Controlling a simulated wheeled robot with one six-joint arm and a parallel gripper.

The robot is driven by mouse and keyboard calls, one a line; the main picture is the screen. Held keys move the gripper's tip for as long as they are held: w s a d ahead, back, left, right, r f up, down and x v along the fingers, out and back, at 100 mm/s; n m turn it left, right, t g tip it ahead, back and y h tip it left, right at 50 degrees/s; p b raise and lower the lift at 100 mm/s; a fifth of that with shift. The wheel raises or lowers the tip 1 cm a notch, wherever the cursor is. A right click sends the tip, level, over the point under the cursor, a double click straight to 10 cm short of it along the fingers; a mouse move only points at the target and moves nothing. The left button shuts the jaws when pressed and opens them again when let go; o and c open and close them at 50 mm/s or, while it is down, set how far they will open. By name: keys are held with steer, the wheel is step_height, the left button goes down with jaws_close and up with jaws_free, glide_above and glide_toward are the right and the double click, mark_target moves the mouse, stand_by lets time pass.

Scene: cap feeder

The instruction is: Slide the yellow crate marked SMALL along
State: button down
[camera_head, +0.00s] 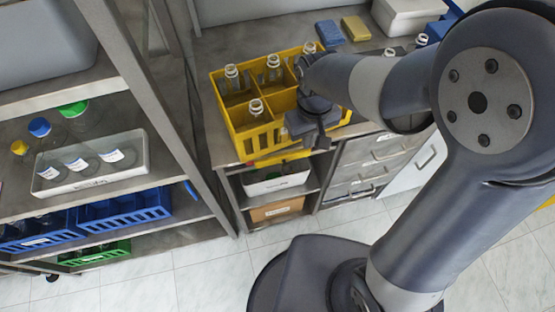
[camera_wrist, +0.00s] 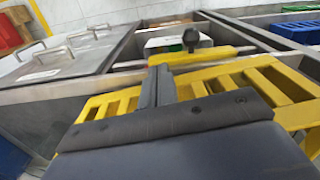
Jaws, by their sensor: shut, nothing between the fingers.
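The yellow crate (camera_head: 262,137) stands on the grey metal counter in the head view, near its front edge. It is divided into compartments and holds several clear bottles with open necks. No SMALL marking can be read. My gripper (camera_head: 318,143) is at the crate's front right side, fingers pointing down. In the wrist view, the closed fingers of my gripper (camera_wrist: 160,80) show in front of the crate's slotted yellow wall (camera_wrist: 262,78), with nothing between them. Whether they touch the crate cannot be told. My wrist and arm hide the crate's right end.
Blue and yellow sponges (camera_head: 355,28) lie behind the crate, with a white container (camera_head: 408,14) at the back right. A tall metal rack (camera_head: 190,135) stands close on the left. Below the counter are shelves with a white bin (camera_head: 275,180) and drawers (camera_head: 362,170).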

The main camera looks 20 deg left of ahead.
mark_target(281, 100)
steer(key=shift+w+a, duration=0.2)
steer(key=shift+w, duration=0.3)
steer(key=shift+w+a, duration=0.15)
steer(key=shift+w, duration=0.35)
steer(key=shift+w+a, duration=0.15)
steer(key=shift+a, duration=0.05)
steer(key=w+a, duration=0.2)
steer(key=w, duration=0.1)
steer(key=shift+w+a+p, duration=0.1)
steer(key=shift+a+p, duration=0.25)
steer(key=shift+d, duration=0.1)
